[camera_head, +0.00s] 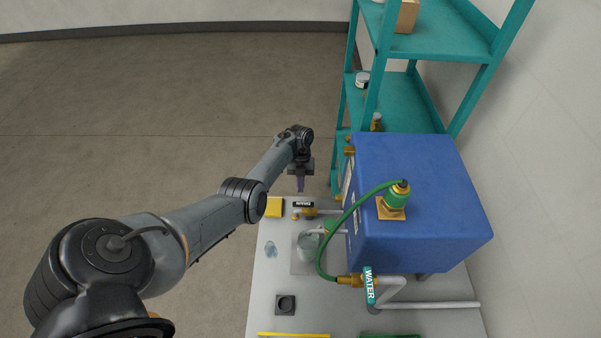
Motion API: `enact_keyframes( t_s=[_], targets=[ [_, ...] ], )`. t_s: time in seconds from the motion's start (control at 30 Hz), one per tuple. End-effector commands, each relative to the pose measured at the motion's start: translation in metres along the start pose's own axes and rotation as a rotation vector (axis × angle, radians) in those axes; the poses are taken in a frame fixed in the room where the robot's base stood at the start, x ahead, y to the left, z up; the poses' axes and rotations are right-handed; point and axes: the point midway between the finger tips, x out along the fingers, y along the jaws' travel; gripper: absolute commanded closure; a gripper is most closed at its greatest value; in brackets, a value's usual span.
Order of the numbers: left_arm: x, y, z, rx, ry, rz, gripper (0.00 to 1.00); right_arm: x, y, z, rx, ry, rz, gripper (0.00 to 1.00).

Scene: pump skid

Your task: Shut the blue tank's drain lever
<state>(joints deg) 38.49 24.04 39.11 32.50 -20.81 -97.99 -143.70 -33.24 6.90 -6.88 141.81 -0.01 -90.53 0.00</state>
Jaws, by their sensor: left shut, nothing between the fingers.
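The blue tank (430,160) stands on the right side of the grey skid top. Low at its left side is brass pipework (310,211) with a small dark label (303,204) whose text is too small to read. I cannot make out the drain lever or its position clearly; it may be at this brass pipework. My left gripper (300,186) points down just beyond the skid's far edge, above the label in the picture and left of the tank. Its fingers are shut and empty, apart from the pipework as far as I can see. My right gripper is out of view.
A green hose (330,265) loops from the tank's top to a brass fitting by the WATER pipe label (369,285). A glass jar (308,245), a yellow block (274,207) and a dark square holder (285,304) are on the skid. A teal shelf (405,100) stands behind.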

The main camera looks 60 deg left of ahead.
Motion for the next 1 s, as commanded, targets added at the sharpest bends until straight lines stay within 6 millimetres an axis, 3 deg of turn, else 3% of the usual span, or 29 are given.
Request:
enact_keyframes(
  t_s=[0.03,0.23,1.0],
  targets=[
    [-0.005,0.000,-0.009,0.000,-0.001,-0.001,1.00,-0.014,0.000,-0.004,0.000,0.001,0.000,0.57],
    [0.003,0.000,-0.024,0.001,0.000,0.000,1.00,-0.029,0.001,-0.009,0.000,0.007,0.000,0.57],
    [0.008,-0.003,-0.032,-0.014,-0.001,-0.008,1.00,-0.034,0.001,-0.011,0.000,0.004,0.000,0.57]
  ],
)
